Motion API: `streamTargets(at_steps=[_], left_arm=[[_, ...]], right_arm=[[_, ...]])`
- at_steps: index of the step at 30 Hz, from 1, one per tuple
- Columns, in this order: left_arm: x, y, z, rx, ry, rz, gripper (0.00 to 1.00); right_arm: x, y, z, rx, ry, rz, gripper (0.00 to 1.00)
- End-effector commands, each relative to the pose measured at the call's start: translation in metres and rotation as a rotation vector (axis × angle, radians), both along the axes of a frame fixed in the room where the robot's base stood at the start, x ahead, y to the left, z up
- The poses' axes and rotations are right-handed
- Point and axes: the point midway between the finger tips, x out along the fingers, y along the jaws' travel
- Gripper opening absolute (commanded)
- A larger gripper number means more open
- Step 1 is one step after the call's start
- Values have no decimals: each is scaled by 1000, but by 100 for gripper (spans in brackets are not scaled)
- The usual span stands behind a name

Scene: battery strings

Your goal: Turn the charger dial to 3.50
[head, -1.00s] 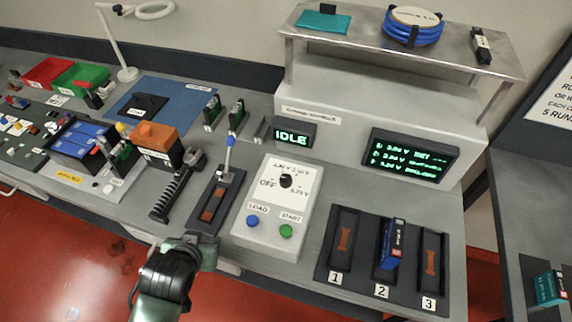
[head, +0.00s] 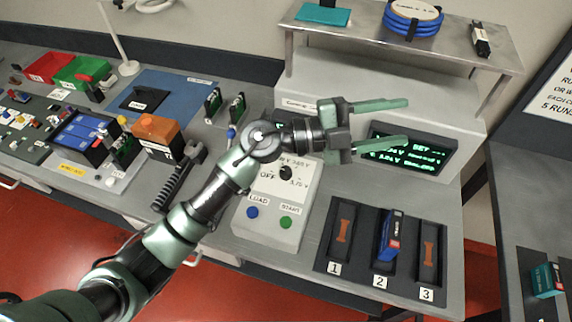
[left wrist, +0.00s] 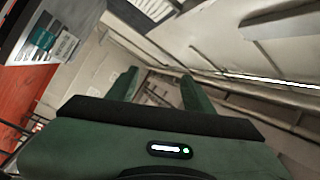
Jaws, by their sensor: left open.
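The charger (head: 273,218) is a pale box with a black dial (head: 286,172), a blue LOAD button (head: 252,212) and a green START button (head: 286,222). "OFF" and some voltage marks show around the dial; my arm covers part of the upper panel. My left gripper (head: 408,122) is open and empty, above and to the right of the dial, in front of the green-text display (head: 432,158). Its fingers point right, clear of the dial. In the left wrist view its two fingers (left wrist: 160,85) stand apart with nothing between them. My right gripper is not in view.
A dark tray (head: 323,258) with slots 1, 2 and 3 lies right of the charger; a blue battery (head: 390,236) stands in slot 2. A metal shelf (head: 360,40) overhangs the back. An orange-topped device (head: 157,135) and a black-handled tool (head: 178,182) lie left of the charger.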

Motion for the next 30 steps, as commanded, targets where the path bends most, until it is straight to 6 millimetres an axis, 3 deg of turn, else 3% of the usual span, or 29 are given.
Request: streamTargets(at_steps=[2,4,6,9,12,15,18,23,30], left_arm=[[-12,-12,-38,250,-61,-138,51],[-14,-5,-80,501,-85,-224,51],[-5,18,-117,764,-89,-270,51],[20,70,-151,1123,-63,-260,51],[46,123,-161,1406,-16,-197,51],[64,161,-158,1590,28,-126,51],[71,181,-155,1680,55,-84,51],[72,186,-165,1703,67,-75,51],[71,186,-204,1700,67,-78,51]], right_arm=[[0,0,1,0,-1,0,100],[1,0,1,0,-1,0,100],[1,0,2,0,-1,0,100],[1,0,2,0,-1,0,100],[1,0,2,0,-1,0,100],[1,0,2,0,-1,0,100],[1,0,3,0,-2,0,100],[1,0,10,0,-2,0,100],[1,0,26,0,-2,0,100]])
